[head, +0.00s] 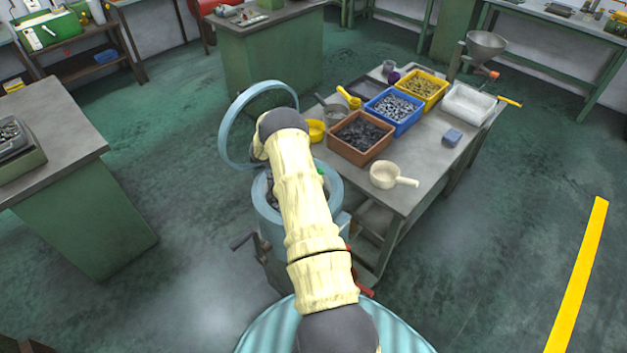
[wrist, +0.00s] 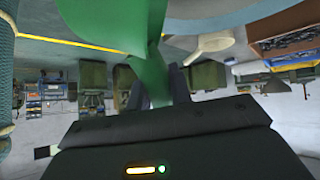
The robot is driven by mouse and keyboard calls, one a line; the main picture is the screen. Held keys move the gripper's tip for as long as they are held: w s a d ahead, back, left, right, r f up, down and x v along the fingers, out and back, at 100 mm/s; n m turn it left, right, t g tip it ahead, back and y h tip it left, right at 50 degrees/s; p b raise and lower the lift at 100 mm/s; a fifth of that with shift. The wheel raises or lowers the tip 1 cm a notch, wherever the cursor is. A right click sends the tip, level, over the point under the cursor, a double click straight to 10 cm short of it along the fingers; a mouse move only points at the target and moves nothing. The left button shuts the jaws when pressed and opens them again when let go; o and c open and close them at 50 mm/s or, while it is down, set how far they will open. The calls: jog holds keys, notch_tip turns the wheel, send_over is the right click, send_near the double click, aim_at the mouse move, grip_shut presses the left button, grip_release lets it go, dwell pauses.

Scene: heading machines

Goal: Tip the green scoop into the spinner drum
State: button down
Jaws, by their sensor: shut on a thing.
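The green scoop (wrist: 125,25) fills the upper middle of the wrist view, with its handle (wrist: 160,75) running down between my fingers. My gripper (wrist: 168,88) is shut on that handle. In the head view my arm hides the gripper and nearly all of the scoop; only a small green bit (head: 322,173) shows over the drum. The light blue spinner drum (head: 335,190) stands below my arm, its ring-shaped lid (head: 224,128) raised behind it. Dark pieces show at the drum's left inside. Whether the scoop is tipped or still holds anything cannot be told.
The bench (head: 425,205) right of the drum holds brown (head: 345,150), blue (head: 405,123) and yellow (head: 433,92) bins of parts and a cream ladle (head: 384,176). A crank (head: 243,241) juts from the drum's left. A green cabinet (head: 85,220) stands left, with free floor between.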

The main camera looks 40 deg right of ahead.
jog(key=s+a+m+t+h+b, duration=0.4)
jog(key=m+t+h+b, duration=0.1)
jog(key=m+h+b, duration=0.2)
jog(key=shift+a+r+h+b, duration=0.15)
jog(key=shift+r+h+b, duration=0.2)
jog(key=shift+h+b, duration=0.6)
dwell(0.5)
jog(key=shift+s+t, duration=0.1)
jog(key=shift+t, duration=0.2)
